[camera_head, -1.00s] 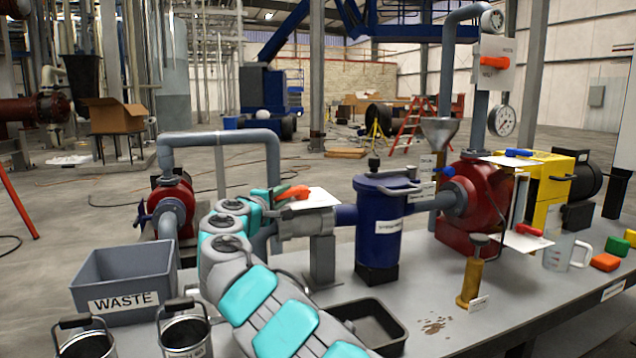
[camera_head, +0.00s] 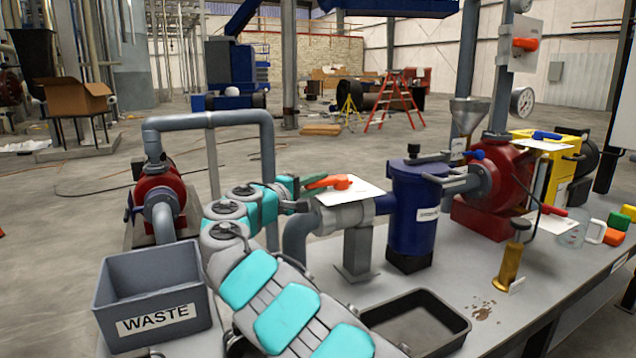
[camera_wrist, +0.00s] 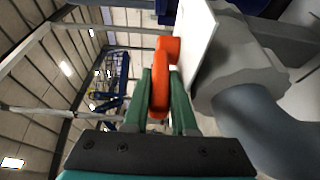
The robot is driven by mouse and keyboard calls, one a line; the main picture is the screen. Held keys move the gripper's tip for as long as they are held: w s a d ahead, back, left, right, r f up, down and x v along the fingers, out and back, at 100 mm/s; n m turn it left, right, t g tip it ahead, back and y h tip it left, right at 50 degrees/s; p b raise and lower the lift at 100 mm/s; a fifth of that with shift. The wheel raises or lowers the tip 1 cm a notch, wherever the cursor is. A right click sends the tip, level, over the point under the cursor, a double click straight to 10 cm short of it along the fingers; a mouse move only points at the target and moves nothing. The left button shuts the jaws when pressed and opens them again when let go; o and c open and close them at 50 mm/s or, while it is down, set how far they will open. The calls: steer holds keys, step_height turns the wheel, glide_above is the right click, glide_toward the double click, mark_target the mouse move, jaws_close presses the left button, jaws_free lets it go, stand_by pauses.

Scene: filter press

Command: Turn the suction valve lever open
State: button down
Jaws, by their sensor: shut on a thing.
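The orange suction valve lever (camera_head: 335,183) sits above the grey valve body (camera_head: 345,214), in front of a white plate (camera_head: 352,195). The lever points left, toward my gripper. My gripper (camera_head: 312,184) is at the lever's left end. In the wrist view the orange lever (camera_wrist: 161,80) lies between the two green fingers of my gripper (camera_wrist: 164,85), which are shut on it. The words on the white plate cannot be read from here.
A blue strainer pot (camera_head: 414,220) stands right of the valve, with a red pump (camera_head: 505,190) beyond it. A grey WASTE bin (camera_head: 155,290) is at the left. A black tray (camera_head: 420,322) lies in front. A grey pipe (camera_head: 210,119) arches behind my arm.

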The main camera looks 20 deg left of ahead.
steer(key=c, duration=0.7)
jaws_free()
steer(key=shift+w, duration=0.1)
steer(key=b+v, duration=0.1)
steer(key=v, duration=0.7)
steer(key=shift+d, duration=0.1)
